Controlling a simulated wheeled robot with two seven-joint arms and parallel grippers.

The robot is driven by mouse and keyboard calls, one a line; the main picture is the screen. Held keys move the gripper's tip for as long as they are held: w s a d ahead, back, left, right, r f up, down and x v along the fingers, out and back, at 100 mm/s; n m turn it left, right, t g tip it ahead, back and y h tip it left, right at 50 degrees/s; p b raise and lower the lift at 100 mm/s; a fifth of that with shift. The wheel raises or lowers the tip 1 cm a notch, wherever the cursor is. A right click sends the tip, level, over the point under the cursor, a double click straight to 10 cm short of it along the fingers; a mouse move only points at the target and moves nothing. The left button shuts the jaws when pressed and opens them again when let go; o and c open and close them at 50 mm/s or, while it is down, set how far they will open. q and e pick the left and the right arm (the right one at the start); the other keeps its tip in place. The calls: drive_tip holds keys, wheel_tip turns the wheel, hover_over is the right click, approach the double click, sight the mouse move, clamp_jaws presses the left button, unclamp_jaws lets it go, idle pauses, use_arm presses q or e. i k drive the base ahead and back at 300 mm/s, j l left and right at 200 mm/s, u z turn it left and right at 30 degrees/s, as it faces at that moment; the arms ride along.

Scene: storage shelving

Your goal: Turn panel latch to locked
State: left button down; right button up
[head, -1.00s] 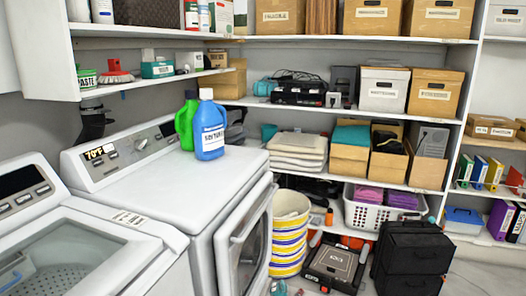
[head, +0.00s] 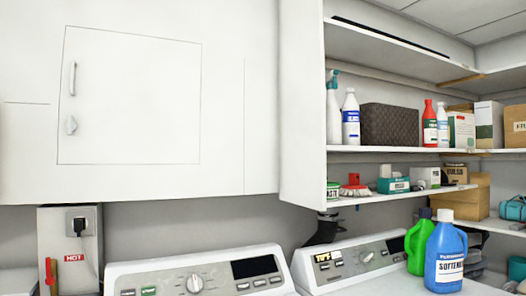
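A white panel door (head: 130,97) is set flush in the white cabinet front at the left of the head view. It looks closed. A vertical bar handle (head: 73,78) is at its left edge. A small latch knob (head: 71,125) sits below the handle. Its turn lever looks roughly upright, but it is too small to tell whether it is locked. Neither of my grippers shows in the head view.
Two white machines stand below, with control panels (head: 196,279) and (head: 358,259). Blue (head: 445,255) and green (head: 418,243) bottles stand on the right one. Shelves (head: 400,149) with bottles and boxes are at right. An outlet box (head: 70,250) with a plug is below the cabinet.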

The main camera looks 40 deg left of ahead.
sight(71, 126)
drive_tip(key=u, duration=2.2)
drive_tip(key=z, duration=0.3)
drive_tip(key=j+z, duration=0.9)
drive_tip(key=k+j+z, duration=0.1)
drive_tip(key=j, duration=0.35)
drive_tip(key=k+j, duration=0.15)
drive_tip(key=j, duration=0.25)
drive_tip(key=k+j+z, duration=0.15)
drive_tip(key=j, duration=0.25)
drive_tip(key=k+j, duration=0.15)
drive_tip(key=j, duration=0.25)
drive_tip(key=k+j+z, duration=0.15)
drive_tip(key=j, duration=0.25)
